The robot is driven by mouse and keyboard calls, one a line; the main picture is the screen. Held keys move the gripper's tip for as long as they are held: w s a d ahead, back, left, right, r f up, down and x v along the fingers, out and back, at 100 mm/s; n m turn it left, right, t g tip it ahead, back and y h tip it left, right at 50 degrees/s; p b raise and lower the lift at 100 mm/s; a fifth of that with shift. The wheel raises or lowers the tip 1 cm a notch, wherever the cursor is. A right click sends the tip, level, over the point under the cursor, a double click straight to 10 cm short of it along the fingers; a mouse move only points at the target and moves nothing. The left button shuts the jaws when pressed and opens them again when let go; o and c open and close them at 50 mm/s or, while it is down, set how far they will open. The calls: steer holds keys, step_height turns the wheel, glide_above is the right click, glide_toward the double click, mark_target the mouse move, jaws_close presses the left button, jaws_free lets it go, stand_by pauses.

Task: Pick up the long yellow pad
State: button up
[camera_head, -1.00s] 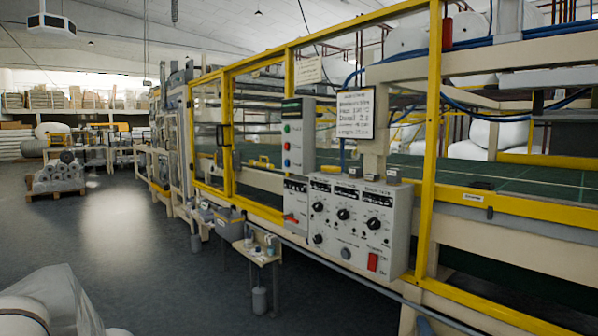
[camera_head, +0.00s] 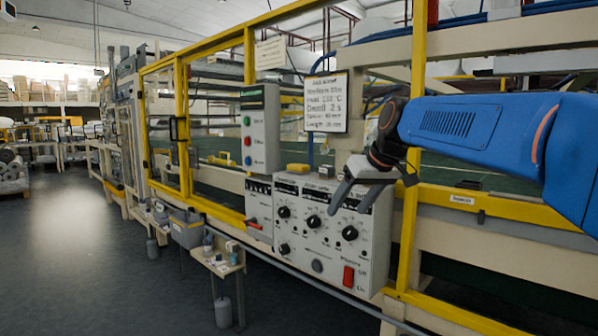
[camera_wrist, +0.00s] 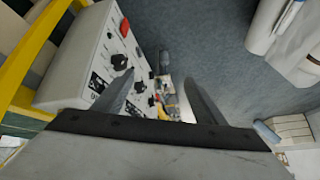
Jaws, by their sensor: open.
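A small yellow object (camera_head: 297,167) shows just above the top edge of the grey control box in the head view. Another low yellow shape (camera_head: 220,160) lies further left, behind the yellow frame. Both are small, and I cannot tell which, if either, is the long yellow pad. My gripper (camera_head: 348,208) is open and empty in front of the control box, its fingers pointing down. In the wrist view my gripper (camera_wrist: 159,78) has its two fingers apart with nothing between them. No yellow pad is clear there.
The grey control box (camera_head: 343,222) with knobs and a red switch stands close by my gripper. A yellow frame post (camera_head: 412,190) rises beside my arm. A small shelf (camera_head: 222,266) with little items sits lower left. The floor (camera_head: 110,270) at left is clear.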

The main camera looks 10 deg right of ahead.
steer(key=w+d+r+n+y, duration=0.1)
steer(key=w+r, duration=0.3)
steer(key=w, duration=0.6)
steer(key=w+d+r+n+t+y, duration=0.1)
steer(key=w+r, duration=0.3)
steer(key=w, duration=0.7)
steer(key=w+d+r+n+t+y, duration=0.1)
steer(key=w+r, duration=0.4)
steer(key=w, duration=0.5)
steer(key=shift+w+d+r+n, duration=0.1)
steer(key=shift+w+n, duration=0.2)
steer(key=shift+n, duration=0.5)
steer(key=shift+w, duration=0.2)
glide_toward(299, 165)
steer(key=x, duration=0.4)
steer(key=shift+w+f, duration=0.1)
steer(key=shift+f, duration=0.35)
steer(key=shift+r+x, duration=0.25)
steer(key=shift+x, duration=2.55)
steer(key=shift+w+a, duration=0.15)
steer(key=shift+a, duration=0.1)
steer(key=c, duration=1.1)
